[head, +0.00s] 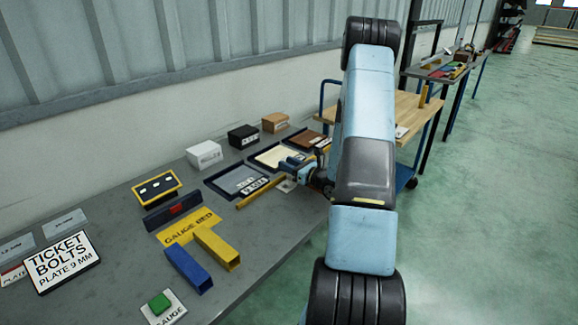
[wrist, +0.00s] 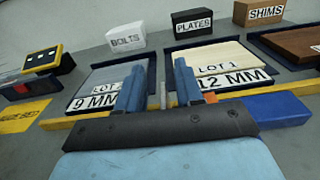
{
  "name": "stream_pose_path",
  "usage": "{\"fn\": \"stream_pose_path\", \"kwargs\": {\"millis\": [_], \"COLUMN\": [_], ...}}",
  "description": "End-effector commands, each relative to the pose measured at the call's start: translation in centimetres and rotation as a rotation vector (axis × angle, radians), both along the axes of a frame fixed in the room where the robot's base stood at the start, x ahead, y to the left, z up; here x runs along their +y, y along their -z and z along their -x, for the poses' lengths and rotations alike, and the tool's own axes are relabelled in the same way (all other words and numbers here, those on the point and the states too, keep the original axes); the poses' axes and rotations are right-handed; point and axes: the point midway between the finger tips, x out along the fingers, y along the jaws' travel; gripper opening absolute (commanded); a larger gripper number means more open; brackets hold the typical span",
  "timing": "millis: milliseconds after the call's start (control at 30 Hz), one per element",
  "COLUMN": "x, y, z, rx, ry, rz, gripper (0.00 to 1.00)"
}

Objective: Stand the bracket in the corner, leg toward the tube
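My gripper (head: 288,168) is low over the far part of the grey bench in the head view. In the wrist view, my gripper's (wrist: 159,86) two blue fingers stand apart, with a thin grey upright piece (wrist: 163,96) between them. That piece may be the bracket's leg; its lower part is hidden by my black palm. A small pale plate (head: 287,185) lies under the gripper in the head view. A long yellow tube (head: 258,191) lies just beyond the fingers. A blue bar (wrist: 278,109) lies at its right in the wrist view. Which corner is meant is unclear.
A yellow tube (head: 217,249) and a blue tube (head: 188,269) lie by the yellow gauge bed (head: 189,226). Trays (head: 236,181) and labelled boxes, including white BOLTS (wrist: 126,39), stand beyond. A green button (head: 160,303) is near the front. The bench's right edge is close.

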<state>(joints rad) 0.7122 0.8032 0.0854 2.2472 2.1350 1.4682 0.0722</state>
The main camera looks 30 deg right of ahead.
Motion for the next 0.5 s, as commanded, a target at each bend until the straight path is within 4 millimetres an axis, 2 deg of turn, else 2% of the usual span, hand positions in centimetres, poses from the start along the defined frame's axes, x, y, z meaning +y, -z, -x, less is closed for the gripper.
{"fn": "stream_pose_path", "kwargs": {"millis": [167,500], "x": [-0.1,-2.5], "y": [-1.2,-1.1], "z": [0.3,6.6], "rx": [0.000,0.001], "ry": [0.001,0.005], "rz": [0.001,0.000], "gripper": [0.36,0.36]}}
